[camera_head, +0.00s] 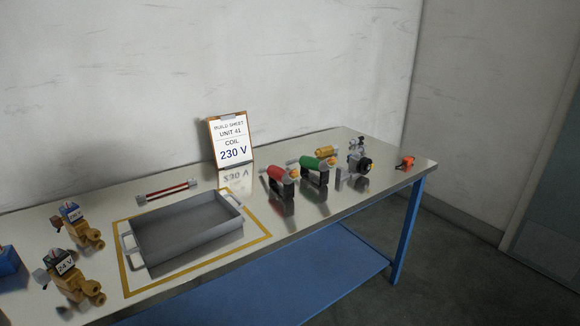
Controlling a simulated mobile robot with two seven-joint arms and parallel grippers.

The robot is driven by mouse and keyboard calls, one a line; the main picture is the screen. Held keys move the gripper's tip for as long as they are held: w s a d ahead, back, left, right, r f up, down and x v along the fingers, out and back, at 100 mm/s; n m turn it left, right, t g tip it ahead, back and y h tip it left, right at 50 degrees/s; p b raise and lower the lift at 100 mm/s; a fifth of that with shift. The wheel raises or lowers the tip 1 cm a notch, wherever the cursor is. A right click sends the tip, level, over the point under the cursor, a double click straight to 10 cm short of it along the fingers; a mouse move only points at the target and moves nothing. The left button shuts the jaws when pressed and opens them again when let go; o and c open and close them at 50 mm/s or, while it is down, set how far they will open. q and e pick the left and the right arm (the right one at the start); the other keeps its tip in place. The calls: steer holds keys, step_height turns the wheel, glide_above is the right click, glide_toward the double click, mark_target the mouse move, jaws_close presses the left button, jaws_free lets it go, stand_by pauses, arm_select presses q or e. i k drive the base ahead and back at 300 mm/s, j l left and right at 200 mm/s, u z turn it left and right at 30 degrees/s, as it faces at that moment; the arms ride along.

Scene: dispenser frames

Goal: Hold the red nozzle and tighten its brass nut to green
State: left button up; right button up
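The red nozzle (280,174) stands on the metal workbench (330,205), right of the grey tray, resting on a dark support. Neither of my grippers is in the head view.
A grey tray (189,253) sits inside a yellow outline. Brass valves with labelled coils (76,286) stand at left. A clipboard (231,140) reads 230 V. A red-ended rod (167,191), a grey-black device (357,160) and an orange item (405,162) also lie there. Bench front right is clear.

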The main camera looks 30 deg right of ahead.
mark_target(294, 174)
steer(key=i+l, duration=0.15)
steer(key=l, duration=0.2)
steer(key=i+l+u, duration=0.1)
steer(key=l, duration=0.2)
steer(key=i+l, duration=0.2)
steer(key=l, duration=0.15)
steer(key=i+l, duration=0.15)
steer(key=l, duration=0.2)
steer(key=i+l+u, duration=0.1)
steer(key=l, duration=0.25)
steer(key=i, duration=0.05)
